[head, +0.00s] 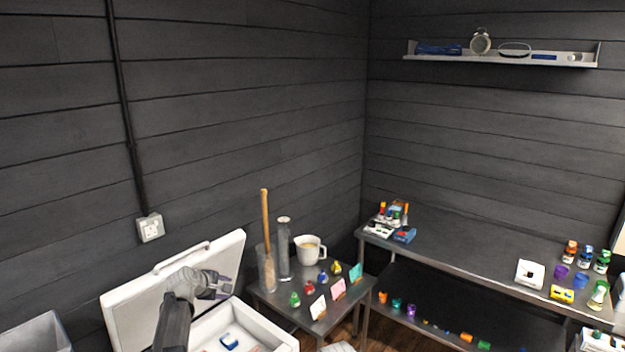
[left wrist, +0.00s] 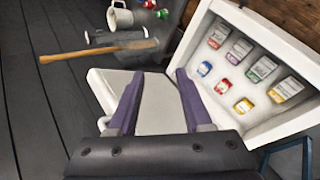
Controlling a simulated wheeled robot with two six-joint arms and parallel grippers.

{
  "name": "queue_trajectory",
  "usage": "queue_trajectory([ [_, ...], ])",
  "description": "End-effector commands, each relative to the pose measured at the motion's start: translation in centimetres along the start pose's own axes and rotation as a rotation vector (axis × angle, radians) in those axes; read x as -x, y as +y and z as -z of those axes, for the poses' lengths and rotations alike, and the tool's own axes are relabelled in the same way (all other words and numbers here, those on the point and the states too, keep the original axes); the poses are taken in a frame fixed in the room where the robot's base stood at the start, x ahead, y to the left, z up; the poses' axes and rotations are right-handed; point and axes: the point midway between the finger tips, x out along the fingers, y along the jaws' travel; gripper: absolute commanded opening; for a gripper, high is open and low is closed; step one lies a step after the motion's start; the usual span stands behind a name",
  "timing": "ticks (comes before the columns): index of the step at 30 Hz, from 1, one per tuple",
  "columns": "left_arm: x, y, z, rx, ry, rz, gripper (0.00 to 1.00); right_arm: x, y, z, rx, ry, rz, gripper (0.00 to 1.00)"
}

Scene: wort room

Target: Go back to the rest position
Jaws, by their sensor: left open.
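My left gripper (head: 224,287) is in front of the raised lid of a white box at the lower left of the head view. In the left wrist view its two purple fingers (left wrist: 157,76) are spread apart, with nothing held between them. The white lid (left wrist: 160,108) shows behind the gap between the fingers. Whether the fingers touch the lid cannot be told. My right gripper is not in view.
The open white box (head: 277,342) holds small coloured items and labelled cards (left wrist: 262,68). Beside it, a small dark table carries a white mug (head: 309,250), a tall cylinder (head: 283,248) and a wooden-handled tool (head: 265,222). A long bench (head: 450,245) stands at right.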

Motion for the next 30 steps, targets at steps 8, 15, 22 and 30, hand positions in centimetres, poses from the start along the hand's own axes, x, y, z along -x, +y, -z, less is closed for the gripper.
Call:
queue_trajectory([
  [8,0.1,-14.7,-15.8,-0.647,-0.178,0.319,0.5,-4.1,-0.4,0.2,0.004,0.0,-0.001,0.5],
  [15,4.6,-28.0,-23.9,-1.24,-0.381,0.595,0.5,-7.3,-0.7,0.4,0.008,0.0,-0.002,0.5],
  [22,9.0,-35.6,-26.1,-1.611,-0.537,0.78,0.5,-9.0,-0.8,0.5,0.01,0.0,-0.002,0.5],
  [30,10.3,-36.8,-26.4,-1.703,-0.582,0.831,0.5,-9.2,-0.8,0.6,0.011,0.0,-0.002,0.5],
])
